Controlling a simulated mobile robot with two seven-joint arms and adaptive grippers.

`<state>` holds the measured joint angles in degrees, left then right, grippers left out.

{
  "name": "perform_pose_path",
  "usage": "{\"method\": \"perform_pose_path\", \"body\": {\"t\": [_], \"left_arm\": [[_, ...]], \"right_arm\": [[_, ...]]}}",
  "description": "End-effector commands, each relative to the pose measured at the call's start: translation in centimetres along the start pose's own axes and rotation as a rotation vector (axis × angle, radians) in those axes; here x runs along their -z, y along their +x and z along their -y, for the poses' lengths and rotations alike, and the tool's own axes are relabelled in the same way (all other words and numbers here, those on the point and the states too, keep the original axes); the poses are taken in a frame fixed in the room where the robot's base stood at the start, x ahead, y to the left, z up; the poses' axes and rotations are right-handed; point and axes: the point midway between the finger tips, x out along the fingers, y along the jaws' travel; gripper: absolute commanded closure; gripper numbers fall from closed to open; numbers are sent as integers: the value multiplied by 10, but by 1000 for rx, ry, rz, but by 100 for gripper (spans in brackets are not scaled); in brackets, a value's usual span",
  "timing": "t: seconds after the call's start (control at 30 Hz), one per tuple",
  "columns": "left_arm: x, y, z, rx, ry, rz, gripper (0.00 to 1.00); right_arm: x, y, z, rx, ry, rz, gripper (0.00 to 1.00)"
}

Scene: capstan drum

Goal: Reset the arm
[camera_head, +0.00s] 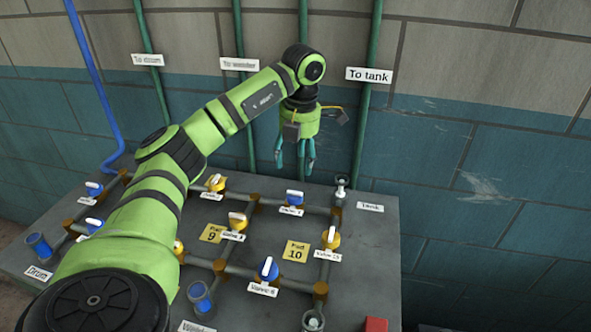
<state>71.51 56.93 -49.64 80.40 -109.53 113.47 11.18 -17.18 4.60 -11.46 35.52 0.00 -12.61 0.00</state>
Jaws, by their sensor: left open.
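My left arm, green and black, reaches in from the lower left across the grey bench. My left gripper (295,170) hangs fingers down above the back of the bench, with its teal fingers apart and nothing seen between them. The arm hides part of the pipework and some valves on the left. My right gripper is not in view.
The bench (370,262) carries brown-jointed pipes with blue valves (267,268) and yellow valves (331,238). Yellow pads (295,251) lie between the pipes. A red block (376,325) is at the front. Green pipes (370,100) run up the wall behind the gripper.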

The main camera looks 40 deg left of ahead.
Motion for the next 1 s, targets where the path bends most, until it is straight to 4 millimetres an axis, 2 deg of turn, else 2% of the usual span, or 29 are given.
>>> {"method": "perform_pose_path", "body": {"t": [0.67, 0.77, 1.0], "left_arm": [[0, -6, 0, 0, 0, -1, 37], [0, -20, -1, 0, 0, 0, 37], [1, -71, -5, 0, 0, -1, 37]], "right_arm": [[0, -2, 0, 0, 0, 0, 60], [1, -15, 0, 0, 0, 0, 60], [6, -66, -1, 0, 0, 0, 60]]}}
